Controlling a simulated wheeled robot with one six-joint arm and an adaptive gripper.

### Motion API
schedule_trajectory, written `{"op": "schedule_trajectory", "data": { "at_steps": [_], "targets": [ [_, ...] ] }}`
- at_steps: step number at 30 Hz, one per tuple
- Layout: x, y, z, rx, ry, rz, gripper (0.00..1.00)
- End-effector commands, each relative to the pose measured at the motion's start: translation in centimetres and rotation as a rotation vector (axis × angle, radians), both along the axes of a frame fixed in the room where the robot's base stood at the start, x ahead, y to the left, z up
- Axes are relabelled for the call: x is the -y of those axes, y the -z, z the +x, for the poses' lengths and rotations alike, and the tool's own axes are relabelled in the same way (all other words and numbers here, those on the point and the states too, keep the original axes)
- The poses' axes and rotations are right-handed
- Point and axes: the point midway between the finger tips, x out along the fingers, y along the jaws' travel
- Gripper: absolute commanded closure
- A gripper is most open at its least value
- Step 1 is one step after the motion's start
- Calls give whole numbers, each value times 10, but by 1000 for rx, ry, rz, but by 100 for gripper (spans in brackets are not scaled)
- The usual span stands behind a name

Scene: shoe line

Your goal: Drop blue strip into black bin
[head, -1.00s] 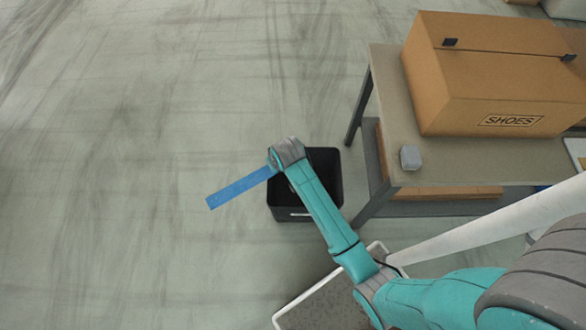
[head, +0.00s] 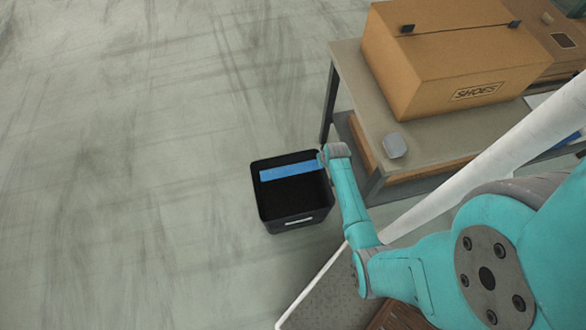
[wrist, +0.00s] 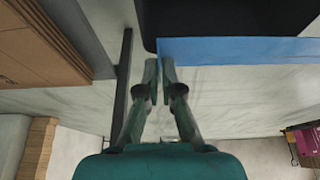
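The blue strip (head: 290,170) is long and flat. In the head view it reaches left from my arm's end and shows across the upper part of the black bin's opening. The black bin (head: 293,223) stands on the floor, open at the top, with a white label on its front. In the wrist view my gripper (wrist: 159,66) has its fingers nearly together at one end of the strip (wrist: 240,51), which extends to the right. The bin (wrist: 225,18) is at the top there. My wrist hides the fingers in the head view.
A table (head: 346,72) right of the bin carries a large shoe box (head: 440,60) and a small grey block (head: 394,146). A table leg (head: 327,105) stands close to the bin's upper right. The floor left of the bin is clear.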

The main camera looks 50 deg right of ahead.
Motion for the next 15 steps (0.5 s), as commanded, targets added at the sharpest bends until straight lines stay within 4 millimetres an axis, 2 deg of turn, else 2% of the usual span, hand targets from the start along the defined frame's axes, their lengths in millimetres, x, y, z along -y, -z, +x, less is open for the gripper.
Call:
{"op": "schedule_trajectory", "data": {
  "at_steps": [15],
  "targets": [
    [0, 48, 1, 0, 0, 0, 100]
  ]
}}
